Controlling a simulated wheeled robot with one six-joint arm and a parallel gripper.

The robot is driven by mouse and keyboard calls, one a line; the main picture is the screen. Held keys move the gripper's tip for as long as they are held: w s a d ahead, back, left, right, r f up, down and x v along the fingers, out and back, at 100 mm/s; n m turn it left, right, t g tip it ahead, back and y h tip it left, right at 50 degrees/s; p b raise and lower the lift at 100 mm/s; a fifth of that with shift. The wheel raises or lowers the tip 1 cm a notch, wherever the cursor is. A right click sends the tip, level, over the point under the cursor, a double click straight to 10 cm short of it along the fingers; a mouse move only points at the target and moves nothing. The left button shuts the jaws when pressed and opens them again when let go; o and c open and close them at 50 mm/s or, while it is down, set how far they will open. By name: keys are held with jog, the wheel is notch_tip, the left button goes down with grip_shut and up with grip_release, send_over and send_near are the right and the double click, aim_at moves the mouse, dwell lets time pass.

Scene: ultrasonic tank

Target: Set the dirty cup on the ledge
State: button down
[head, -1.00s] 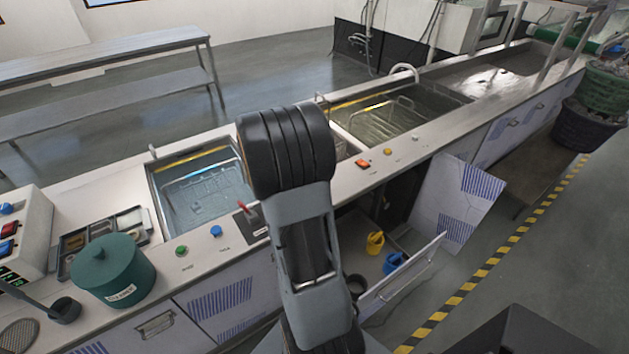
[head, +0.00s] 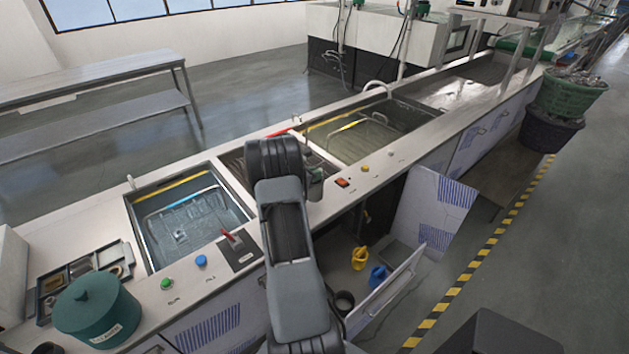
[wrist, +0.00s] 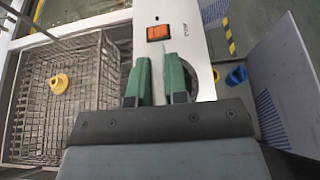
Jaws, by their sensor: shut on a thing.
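My gripper (wrist: 158,82) has green fingers and is closed on what looks like the wall of a greyish cup (wrist: 192,82). The cup's rounded, dark side shows to the right of the right finger; most of it is hidden. In the head view the cup (head: 315,191) shows as a small grey shape beside my arm, over or close to the tank's front edge. I cannot tell whether it touches the surface, nor see any dirt. The pale front ledge (head: 361,177) runs along the tanks, and shows in the wrist view (wrist: 173,14) with an orange switch.
A wire basket (wrist: 32,115) left of my gripper holds a small yellow piece (wrist: 59,84). The ledge carries an orange switch (head: 342,183), a red lever (head: 231,239) and buttons. A cabinet door (head: 432,207) stands open below. A green pot (head: 97,310) stands at left.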

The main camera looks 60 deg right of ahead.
jog(key=f+p, duration=0.1)
jog(key=f, duration=0.2)
jog(key=shift+d, duration=0.2)
jog(key=shift+f, duration=0.25)
jog(key=shift+f, duration=0.2)
jog(key=c, duration=1.1)
grip_release()
jog(key=shift+r, duration=0.2)
